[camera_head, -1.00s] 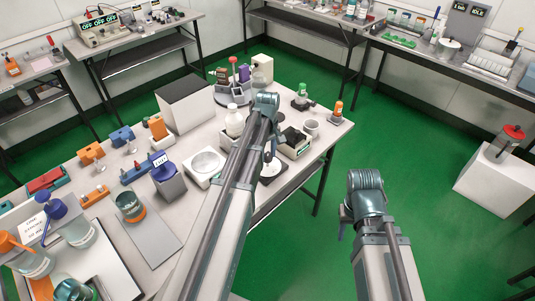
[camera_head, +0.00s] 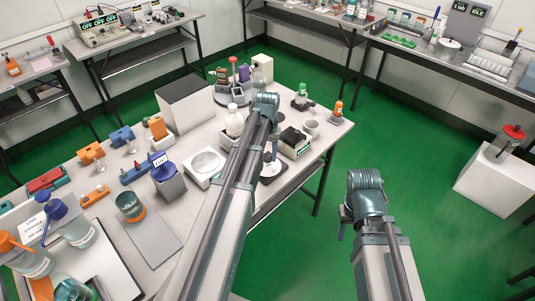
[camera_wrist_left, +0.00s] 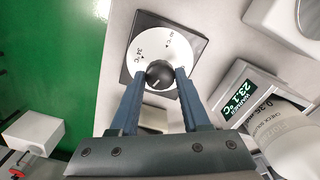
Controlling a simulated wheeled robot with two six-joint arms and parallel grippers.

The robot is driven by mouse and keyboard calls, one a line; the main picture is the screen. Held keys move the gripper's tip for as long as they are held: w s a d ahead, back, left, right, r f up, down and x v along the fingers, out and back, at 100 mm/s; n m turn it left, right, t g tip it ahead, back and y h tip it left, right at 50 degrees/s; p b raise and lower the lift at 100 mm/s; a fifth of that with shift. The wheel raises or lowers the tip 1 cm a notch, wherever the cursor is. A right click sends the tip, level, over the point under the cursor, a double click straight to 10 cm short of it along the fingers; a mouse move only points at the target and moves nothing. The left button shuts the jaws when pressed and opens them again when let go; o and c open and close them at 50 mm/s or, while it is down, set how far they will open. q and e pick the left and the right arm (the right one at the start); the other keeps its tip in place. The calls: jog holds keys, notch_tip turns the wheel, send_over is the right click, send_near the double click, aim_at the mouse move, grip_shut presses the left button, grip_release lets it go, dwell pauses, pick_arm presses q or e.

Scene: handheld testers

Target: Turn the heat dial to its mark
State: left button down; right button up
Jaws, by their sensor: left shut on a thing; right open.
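The heat dial (camera_wrist_left: 147,50) is a white disc on a dark square base in the left wrist view. It has a black knob with a pale line, and printed temperature marks, one reading about 34 °C. My left gripper (camera_wrist_left: 160,76) is shut on the knob, with one blue finger on each side. In the head view the dark dial base (camera_head: 286,176) shows at the table's right edge, partly hidden by my left arm. A warmer display (camera_wrist_left: 240,92) beside it reads 23.1 °C. My right gripper (camera_head: 343,226) hangs over the green floor, open and away from the table.
A white dish unit (camera_head: 204,167), a white bottle (camera_head: 234,121) and a small grey cup (camera_head: 311,128) stand near the dial. A large white box with a black top (camera_head: 186,101) stands behind. Green floor lies open to the right.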

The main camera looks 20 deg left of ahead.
aim_at(267, 156)
pick_arm(q)
jog(key=m, duration=1.3)
jog(key=shift+m, duration=0.6)
jog(key=shift+c, duration=1.9)
grip_release()
jog(key=shift+r, duration=0.1)
notch_tip(267, 156, up, 14)
jog(key=p, duration=1.3)
jog(key=shift+f+p, duration=0.2)
jog(key=shift+p, duration=0.2)
